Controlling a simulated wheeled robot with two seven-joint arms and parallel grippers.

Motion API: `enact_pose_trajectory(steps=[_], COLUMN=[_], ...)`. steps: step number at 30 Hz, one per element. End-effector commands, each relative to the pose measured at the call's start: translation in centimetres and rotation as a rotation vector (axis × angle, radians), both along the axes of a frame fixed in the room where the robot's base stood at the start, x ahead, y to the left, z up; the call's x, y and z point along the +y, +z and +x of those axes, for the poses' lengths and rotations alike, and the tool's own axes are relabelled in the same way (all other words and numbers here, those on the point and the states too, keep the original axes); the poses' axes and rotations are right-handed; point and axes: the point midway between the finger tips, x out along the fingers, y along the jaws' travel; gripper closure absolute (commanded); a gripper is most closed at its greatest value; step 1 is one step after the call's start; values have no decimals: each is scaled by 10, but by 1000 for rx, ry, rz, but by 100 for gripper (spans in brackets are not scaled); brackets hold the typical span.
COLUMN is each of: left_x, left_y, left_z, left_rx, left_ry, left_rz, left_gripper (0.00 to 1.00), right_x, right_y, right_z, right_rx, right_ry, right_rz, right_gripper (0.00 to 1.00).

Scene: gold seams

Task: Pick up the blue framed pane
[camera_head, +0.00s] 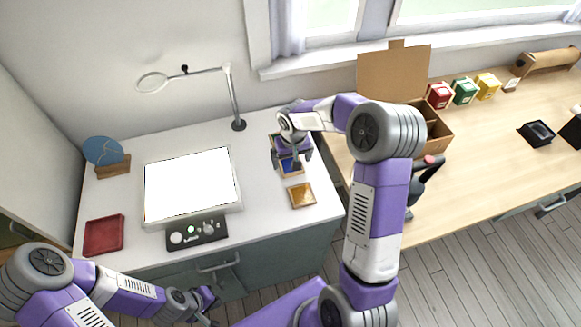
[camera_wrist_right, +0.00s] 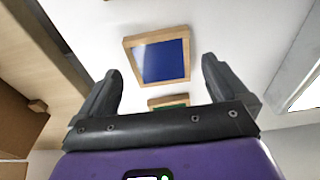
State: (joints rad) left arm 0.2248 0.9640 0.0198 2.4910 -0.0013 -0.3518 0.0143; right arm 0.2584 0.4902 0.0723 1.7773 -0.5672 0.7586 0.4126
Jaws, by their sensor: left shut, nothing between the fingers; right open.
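The blue framed pane (camera_head: 291,167), a blue panel in a light wooden frame, lies on the white table in the head view, partly hidden by my right gripper (camera_head: 292,162). The right wrist view shows the pane (camera_wrist_right: 162,60) whole, flat on the white surface. My right gripper is open, its fingers (camera_wrist_right: 160,68) appearing on either side of the pane, apart from it. My left gripper (camera_head: 211,310) is low at the front of the cabinet, away from the pane, and shut with nothing in it.
An amber framed pane (camera_head: 301,195) lies in front of the blue one. A bright light panel (camera_head: 190,187) stands to the left, with a lamp (camera_head: 235,100) behind. A cardboard box (camera_head: 436,130) stands right.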

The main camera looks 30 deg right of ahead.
Motion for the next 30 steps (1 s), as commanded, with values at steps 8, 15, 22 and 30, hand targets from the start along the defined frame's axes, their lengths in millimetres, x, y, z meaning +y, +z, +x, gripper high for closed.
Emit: enact_pose_trajectory(steps=[8, 15, 22, 30], left_x=[0, 0, 0, 0], left_y=[-7, -6, -6, -5], left_z=[0, 0, 0, 0], left_rx=[0, 0, 0, 0], left_ry=[0, 0, 0, 0], left_rz=[0, 0, 0, 0], left_gripper=[100, 100, 100, 100], right_x=[0, 0, 0, 0], right_y=[-22, -21, -21, -16], right_z=[3, 3, 3, 3], right_rx=[-1, -1, -1, -2], right_ry=[1, 1, 1, 0], right_rz=[1, 1, 1, 0], right_gripper=[0, 21, 55, 55])
